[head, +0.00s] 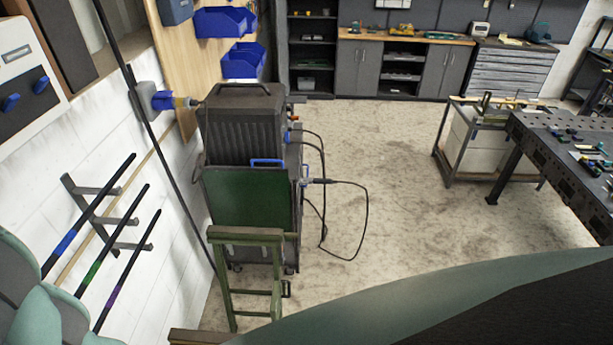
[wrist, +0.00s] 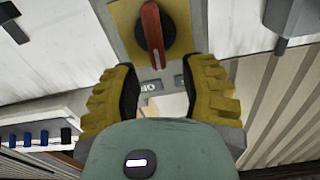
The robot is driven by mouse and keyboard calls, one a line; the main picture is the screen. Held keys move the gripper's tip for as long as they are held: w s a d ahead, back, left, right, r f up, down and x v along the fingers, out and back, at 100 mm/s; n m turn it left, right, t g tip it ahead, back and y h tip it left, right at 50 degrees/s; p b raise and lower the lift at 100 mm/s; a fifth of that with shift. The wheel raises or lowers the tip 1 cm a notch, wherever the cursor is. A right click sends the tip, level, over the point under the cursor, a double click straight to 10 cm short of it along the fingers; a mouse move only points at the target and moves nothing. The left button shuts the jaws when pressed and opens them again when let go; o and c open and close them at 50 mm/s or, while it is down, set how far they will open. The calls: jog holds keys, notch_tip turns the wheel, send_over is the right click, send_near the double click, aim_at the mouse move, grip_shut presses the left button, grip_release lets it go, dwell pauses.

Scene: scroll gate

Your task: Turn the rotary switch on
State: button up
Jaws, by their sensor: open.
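The rotary switch (wrist: 153,28) shows in the wrist view at the top centre. It has a red bar handle on a dark round base over a yellow plate. The handle points nearly straight up and down in the picture, slightly tilted. Small labels sit just below it, one partly hidden. My gripper (wrist: 162,70) is open, with its yellow ribbed fingers apart below the switch, one to each side of the handle's line. I see no contact with the handle. The switch cannot be made out in the head view, and neither can my fingers.
In the head view, a panel with blue knobs (head: 20,95) is on the left wall above rods on a rack (head: 95,200). A dark wheeled machine (head: 243,130) with cables and a green frame (head: 248,237) stand by the wall. The floor (head: 385,180) is open to the right.

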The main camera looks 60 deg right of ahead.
jog(key=shift+x, duration=1.35)
jog(key=shift+d, duration=0.1)
grip_shut()
